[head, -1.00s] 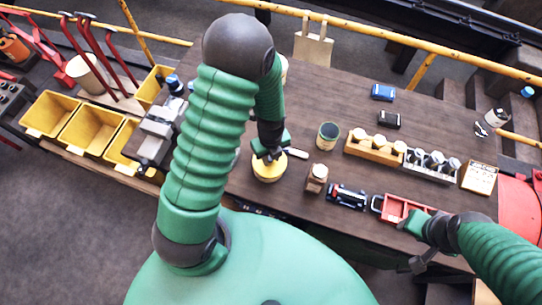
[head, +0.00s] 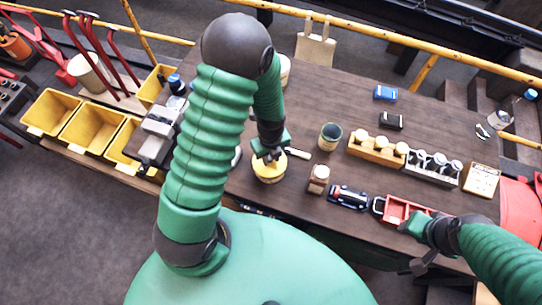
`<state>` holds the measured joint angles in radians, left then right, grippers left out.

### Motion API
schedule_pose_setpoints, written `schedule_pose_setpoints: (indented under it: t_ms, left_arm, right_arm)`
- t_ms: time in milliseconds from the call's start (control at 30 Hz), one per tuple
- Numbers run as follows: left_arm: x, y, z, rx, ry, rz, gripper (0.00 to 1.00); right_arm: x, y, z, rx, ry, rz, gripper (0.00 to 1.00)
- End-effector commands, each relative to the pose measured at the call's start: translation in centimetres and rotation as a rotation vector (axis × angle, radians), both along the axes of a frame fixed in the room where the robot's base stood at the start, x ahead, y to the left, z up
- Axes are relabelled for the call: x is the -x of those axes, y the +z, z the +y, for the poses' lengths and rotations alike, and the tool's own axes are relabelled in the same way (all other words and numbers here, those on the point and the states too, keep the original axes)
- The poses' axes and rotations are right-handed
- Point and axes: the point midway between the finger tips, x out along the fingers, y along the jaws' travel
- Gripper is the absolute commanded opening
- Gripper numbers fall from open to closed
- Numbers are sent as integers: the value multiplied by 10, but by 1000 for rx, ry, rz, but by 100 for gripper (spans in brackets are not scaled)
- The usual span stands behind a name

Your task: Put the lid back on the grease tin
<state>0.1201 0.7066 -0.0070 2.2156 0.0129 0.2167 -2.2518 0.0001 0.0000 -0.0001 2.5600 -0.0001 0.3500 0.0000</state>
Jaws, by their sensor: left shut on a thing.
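My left gripper (head: 268,158) points down at the near edge of the bench and is shut on a round yellow lid (head: 268,165). The lid is over a short, round yellow tin (head: 270,179) and looks level. The jaws hide part of its top, and I cannot tell whether the lid is fully seated or just above the rim. My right gripper (head: 415,226) is at the near right, by a red open box-shaped wagon (head: 397,212); its jaws are too unclear to judge.
An open dark-topped can (head: 330,137), a small brown-and-white jar (head: 319,178) and a dark toy engine (head: 348,197) stand to the right on the bench (head: 300,95). A wooden rack (head: 376,150) is beyond. A pale-handled tool (head: 298,153) lies just beside the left gripper.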

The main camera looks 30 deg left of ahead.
Motion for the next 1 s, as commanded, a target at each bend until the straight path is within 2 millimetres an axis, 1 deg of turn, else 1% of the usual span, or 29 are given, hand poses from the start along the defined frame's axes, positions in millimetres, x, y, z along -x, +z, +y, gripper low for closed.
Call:
schedule_pose_setpoints:
  t_ms: [467, 500, 600, 667, 867, 900, 1000]
  left_arm:
    - [0, 0, -2, 0, 0, 0, 0]
    - [0, 0, -2, 0, 0, 0, 30]
    - [0, 0, -2, 0, 0, 0, 43]
    - [0, 0, -2, 0, 0, 0, 51]
    - [0, 0, -2, 0, 0, 0, 51]
    - [0, 0, -2, 0, 0, 0, 53]
    - [0, 0, -2, 0, 0, 0, 66]
  right_arm:
    - [0, 2, 0, 0, 0, 0, 36]
    - [0, 2, 0, 0, 0, 0, 36]
    - [0, 2, 0, 0, 0, 0, 36]
    - [0, 2, 0, 0, 0, 0, 36]
    - [0, 2, 0, 0, 0, 0, 36]
    - [0, 2, 0, 0, 0, 0, 36]
    - [0, 2, 0, 0, 0, 0, 36]
